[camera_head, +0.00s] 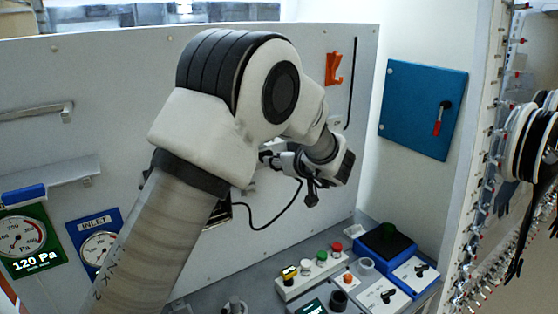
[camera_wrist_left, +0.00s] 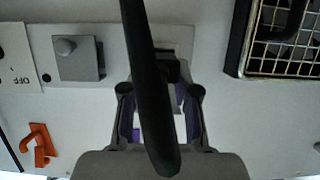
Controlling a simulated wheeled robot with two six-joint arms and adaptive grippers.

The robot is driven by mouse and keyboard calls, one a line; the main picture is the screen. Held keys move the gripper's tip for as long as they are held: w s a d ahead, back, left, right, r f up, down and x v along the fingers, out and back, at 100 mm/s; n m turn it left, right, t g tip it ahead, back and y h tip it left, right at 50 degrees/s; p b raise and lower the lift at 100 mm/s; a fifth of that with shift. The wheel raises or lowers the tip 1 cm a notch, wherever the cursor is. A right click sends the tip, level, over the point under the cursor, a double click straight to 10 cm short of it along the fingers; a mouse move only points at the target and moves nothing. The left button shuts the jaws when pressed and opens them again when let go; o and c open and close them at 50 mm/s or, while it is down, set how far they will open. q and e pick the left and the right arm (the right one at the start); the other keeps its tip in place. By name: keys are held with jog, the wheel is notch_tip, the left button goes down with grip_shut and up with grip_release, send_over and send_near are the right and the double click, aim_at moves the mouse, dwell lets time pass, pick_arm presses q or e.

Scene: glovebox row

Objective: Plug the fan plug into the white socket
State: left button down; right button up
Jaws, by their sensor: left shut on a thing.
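My left gripper (camera_head: 268,158) reaches the upright grey panel in the head view. In the left wrist view its two fingers (camera_wrist_left: 160,98) with purple pads are shut on the dark fan plug (camera_wrist_left: 169,69), mostly hidden by the thick black cable (camera_wrist_left: 150,90). Behind the plug is a pale socket (camera_wrist_left: 175,47) on a light grey plate; the plug covers much of it. I cannot tell whether the plug sits in it. The cable (camera_head: 272,224) loops down to the dark fan, mostly hidden by my arm. The fan's wire grille (camera_wrist_left: 285,50) shows at upper right of the wrist view. My right gripper is not in view.
A grey square box (camera_wrist_left: 78,58) is beside the socket, with an orange hook (camera_wrist_left: 39,143) lower left. A control bench with push buttons (camera_head: 321,258) and a blue box (camera_head: 386,247) lies below. A blue door (camera_head: 423,108) and glove port (camera_head: 535,140) are right.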

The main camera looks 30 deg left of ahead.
pick_arm(q)
jog(key=shift+w+a, duration=0.2)
jog(key=shift+a, duration=0.3)
jog(key=c, duration=0.8)
grip_release()
jog(key=shift+a, duration=0.15)
jog(key=v, duration=1.1)
jog(key=shift+s+d+r, duration=0.1)
jog(key=shift+d, duration=0.25)
jog(key=shift+d, duration=0.15)
